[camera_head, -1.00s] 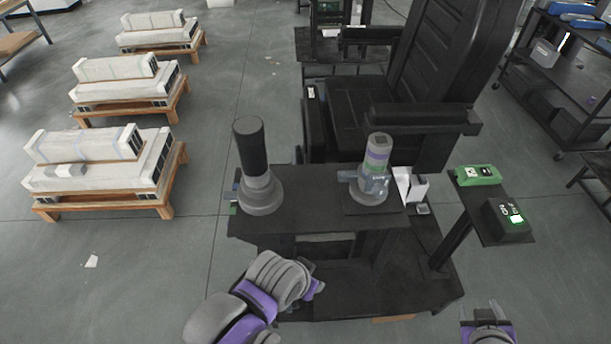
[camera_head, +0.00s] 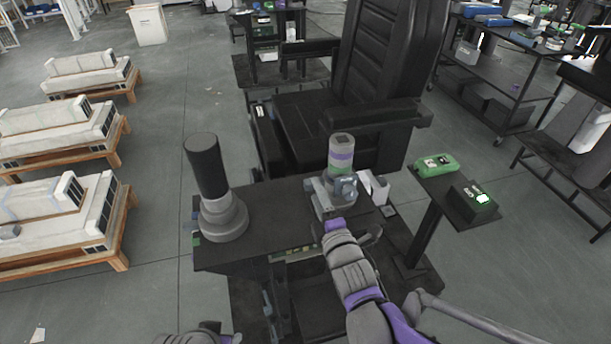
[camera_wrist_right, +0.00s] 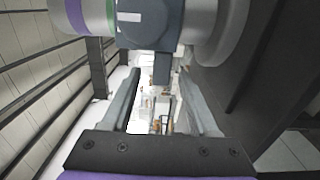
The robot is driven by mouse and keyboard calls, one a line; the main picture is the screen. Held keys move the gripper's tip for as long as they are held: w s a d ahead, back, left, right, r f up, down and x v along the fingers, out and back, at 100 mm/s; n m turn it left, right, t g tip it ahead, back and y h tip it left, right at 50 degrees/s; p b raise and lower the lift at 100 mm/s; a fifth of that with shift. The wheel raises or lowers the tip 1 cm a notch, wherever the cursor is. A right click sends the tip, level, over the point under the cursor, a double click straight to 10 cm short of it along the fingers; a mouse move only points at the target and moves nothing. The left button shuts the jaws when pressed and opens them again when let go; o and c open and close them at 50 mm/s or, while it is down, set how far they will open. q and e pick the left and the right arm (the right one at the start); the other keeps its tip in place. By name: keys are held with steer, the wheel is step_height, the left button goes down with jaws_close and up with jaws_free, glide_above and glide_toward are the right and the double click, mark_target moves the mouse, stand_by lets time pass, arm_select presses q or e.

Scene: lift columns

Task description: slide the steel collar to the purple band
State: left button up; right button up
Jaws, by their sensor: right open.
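The steel collar (camera_head: 345,188) is a blue-grey ring low on the right-hand column, just above its round grey base. It shows at the top of the right wrist view (camera_wrist_right: 150,35) with a white label and a small tab hanging down. The purple band (camera_head: 341,155) circles the column higher up, above a green band; it is at the upper left in the wrist view (camera_wrist_right: 70,14). My right gripper (camera_head: 329,204) is at the front of the collar. Its open fingers (camera_wrist_right: 162,88) lie either side of the tab, with visible gaps. My left gripper is out of view.
A second column with a black grip (camera_head: 206,165) stands left on the same black bench (camera_head: 272,212). A black chair (camera_head: 390,60) is behind. A green box (camera_head: 436,163) and a black box with a lit button (camera_head: 473,201) sit on a side shelf. A white holder (camera_head: 375,187) is right of the collar.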

steer(key=x, duration=0.7)
steer(key=shift+w+f, duration=0.15)
steer(key=shift+w, duration=0.05)
jaws_close()
stand_by(1.1)
